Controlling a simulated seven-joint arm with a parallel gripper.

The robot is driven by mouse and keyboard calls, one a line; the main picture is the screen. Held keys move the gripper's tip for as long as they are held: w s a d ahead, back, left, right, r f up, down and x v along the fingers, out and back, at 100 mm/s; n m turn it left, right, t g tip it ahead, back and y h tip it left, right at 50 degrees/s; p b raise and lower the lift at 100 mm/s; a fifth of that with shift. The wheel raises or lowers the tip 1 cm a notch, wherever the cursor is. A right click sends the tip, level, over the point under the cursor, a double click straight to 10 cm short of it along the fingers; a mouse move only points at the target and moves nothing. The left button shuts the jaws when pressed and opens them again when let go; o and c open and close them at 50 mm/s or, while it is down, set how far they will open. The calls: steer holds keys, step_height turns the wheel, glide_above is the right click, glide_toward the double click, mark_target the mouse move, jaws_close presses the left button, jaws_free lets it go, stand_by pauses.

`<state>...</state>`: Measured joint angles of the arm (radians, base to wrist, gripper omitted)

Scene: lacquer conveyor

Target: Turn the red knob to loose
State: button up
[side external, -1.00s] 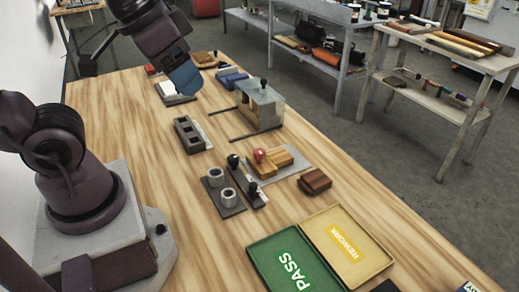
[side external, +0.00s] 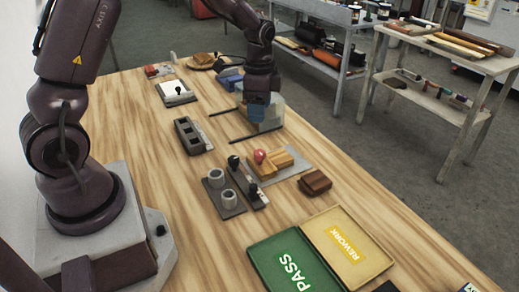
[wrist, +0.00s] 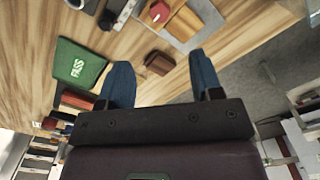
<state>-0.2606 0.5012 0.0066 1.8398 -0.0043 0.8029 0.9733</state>
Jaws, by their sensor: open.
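The red knob (side external: 259,156) stands on a yellow-brown wooden block fixture (side external: 279,164) on a grey plate, near the middle of the table. In the wrist view the red knob (wrist: 159,12) shows at the top edge, with part of the wooden fixture (wrist: 184,24). My gripper (side external: 258,112) is beyond the knob, in front of or over the clear-sided box fixture (side external: 276,108), and partly hides it.
A black knob (side external: 233,161) on a dark strip and a plate with two grey cups (side external: 224,190) stand left of the red knob. A brown block (side external: 315,182) is at its right. The green PASS tray (side external: 290,262) and yellow REWORK tray (side external: 345,245) lie nearer the camera.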

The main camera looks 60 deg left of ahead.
mark_target(260, 152)
steer(key=shift+m, duration=0.5)
step_height(260, 152, down, 13)
steer(key=c, duration=0.9)
